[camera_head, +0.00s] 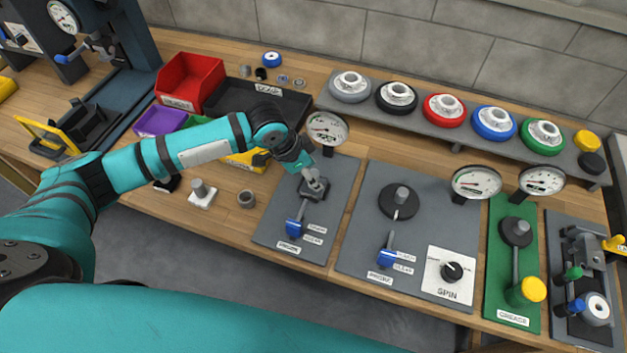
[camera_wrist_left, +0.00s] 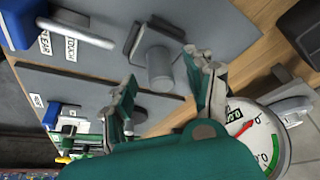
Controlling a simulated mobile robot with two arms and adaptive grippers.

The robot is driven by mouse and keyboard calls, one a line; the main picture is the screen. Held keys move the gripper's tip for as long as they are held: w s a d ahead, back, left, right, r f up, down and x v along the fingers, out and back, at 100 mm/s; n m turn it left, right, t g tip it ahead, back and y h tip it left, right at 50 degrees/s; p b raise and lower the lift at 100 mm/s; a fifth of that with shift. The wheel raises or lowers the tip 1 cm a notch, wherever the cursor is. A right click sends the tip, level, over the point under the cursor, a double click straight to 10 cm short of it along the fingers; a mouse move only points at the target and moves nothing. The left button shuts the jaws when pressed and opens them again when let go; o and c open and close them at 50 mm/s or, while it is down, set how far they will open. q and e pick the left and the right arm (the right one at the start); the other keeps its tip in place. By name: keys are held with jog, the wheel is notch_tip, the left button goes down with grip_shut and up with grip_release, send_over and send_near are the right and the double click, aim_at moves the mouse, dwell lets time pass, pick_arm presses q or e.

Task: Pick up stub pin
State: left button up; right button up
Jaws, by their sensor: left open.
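A short grey cylindrical pin (camera_wrist_left: 160,66) stands in a dark block (camera_wrist_left: 145,35) on a grey panel; I take it to be the stub pin. In the head view that block (camera_head: 313,190) is on the left grey panel (camera_head: 275,225), its pin largely covered by my gripper. My left gripper (camera_head: 314,181) is above the block. In the left wrist view my left gripper (camera_wrist_left: 160,72) is open, its fingers apart with the pin showing between them. I cannot tell whether they touch it. My right gripper is out of view.
A pressure gauge (camera_head: 327,129) stands just behind the block, and a blue-handled lever (camera_head: 295,226) is in front. A second panel (camera_head: 365,215) lies right.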

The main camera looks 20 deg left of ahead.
pick_arm(q)
jog(key=shift+x, duration=1.2)
grip_shut()
jog(key=shift+r, duration=0.1)
